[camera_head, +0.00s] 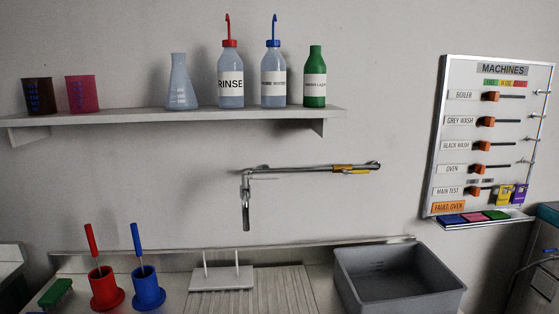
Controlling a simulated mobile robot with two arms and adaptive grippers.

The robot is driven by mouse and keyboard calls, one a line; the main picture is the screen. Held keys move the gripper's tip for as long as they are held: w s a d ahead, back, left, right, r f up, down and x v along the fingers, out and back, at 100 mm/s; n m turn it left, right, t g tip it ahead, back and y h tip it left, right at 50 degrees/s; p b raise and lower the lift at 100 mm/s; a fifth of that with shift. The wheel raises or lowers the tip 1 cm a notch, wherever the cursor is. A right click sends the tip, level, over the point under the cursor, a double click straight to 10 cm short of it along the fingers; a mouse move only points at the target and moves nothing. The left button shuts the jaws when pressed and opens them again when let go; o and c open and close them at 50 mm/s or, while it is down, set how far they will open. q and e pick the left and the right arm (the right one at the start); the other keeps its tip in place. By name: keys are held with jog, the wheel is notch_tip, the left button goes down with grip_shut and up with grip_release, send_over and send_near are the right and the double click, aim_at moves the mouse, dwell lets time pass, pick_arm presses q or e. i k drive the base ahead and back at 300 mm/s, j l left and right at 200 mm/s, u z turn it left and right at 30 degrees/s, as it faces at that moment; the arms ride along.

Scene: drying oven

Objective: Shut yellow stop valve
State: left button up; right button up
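A metal tap pipe (300,169) runs along the wall below the shelf, with a spout (246,210) hanging down at its left end. Near its right end is a yellow part (352,169), which looks like the stop valve's handle. It appears to lie along the pipe, but it is too small to tell its exact position or shape. Neither of my grippers is in view, and nothing is touching the pipe or the yellow part.
A wall shelf (140,119) above holds bottles, a flask and two beakers. Below stand a grey sink basin (400,262), a drainboard (285,290), and red (106,290) and blue (148,290) holders. A MACHINES board (465,130) hangs at right. The wall around the pipe is clear.

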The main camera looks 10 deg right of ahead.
aim_at(356, 172)
jog(key=i+l+z, duration=0.1)
jog(key=i, duration=0.5)
jog(key=i+l+z, duration=0.5)
jog(key=l, duration=0.15)
